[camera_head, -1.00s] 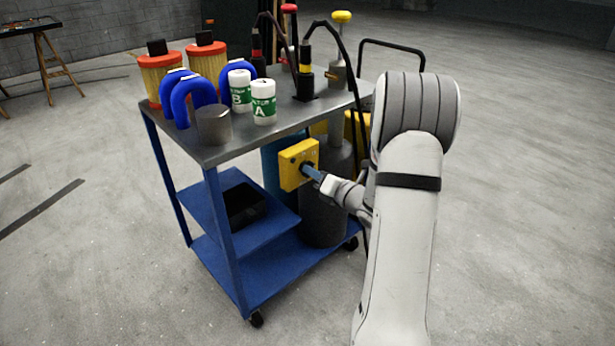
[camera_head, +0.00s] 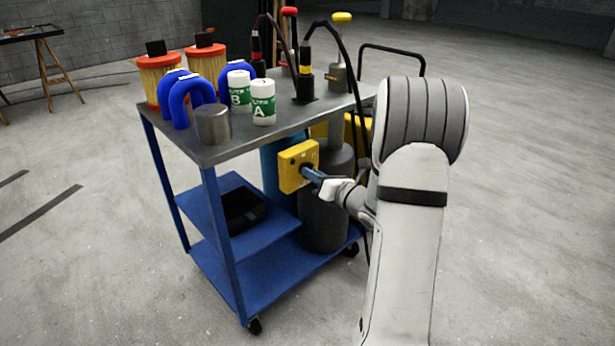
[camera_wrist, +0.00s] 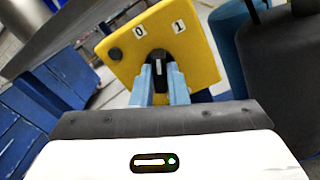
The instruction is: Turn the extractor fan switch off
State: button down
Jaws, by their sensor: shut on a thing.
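The extractor fan switch is a yellow box (camera_head: 299,165) at the side of the trolley, below its top. It also shows in the wrist view (camera_wrist: 196,62), tilted, with a 0 label on the left and a 1 label on the right. Its black rotary knob (camera_wrist: 158,56) has a white pointer line standing about upright in the wrist view, between the two labels. My gripper (camera_wrist: 158,82) is shut on the knob, one blue finger on each side. In the head view my gripper (camera_head: 312,175) meets the box front; the knob is mostly hidden there.
The grey trolley top (camera_head: 255,143) carries filters, blue hoses, white bottles and a metal cylinder. A dark grey cylinder (camera_head: 325,215) stands below, close to my gripper. A black bin (camera_head: 243,209) sits on the blue shelf. The floor to the right is open.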

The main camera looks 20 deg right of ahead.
jog(key=shift+n+b, duration=2.5)
jog(key=shift+b, duration=0.25)
jog(key=c, duration=1.2)
grip_release()
jog(key=shift+c, duration=0.2)
jog(key=v, duration=0.9)
jog(key=shift+r, duration=0.1)
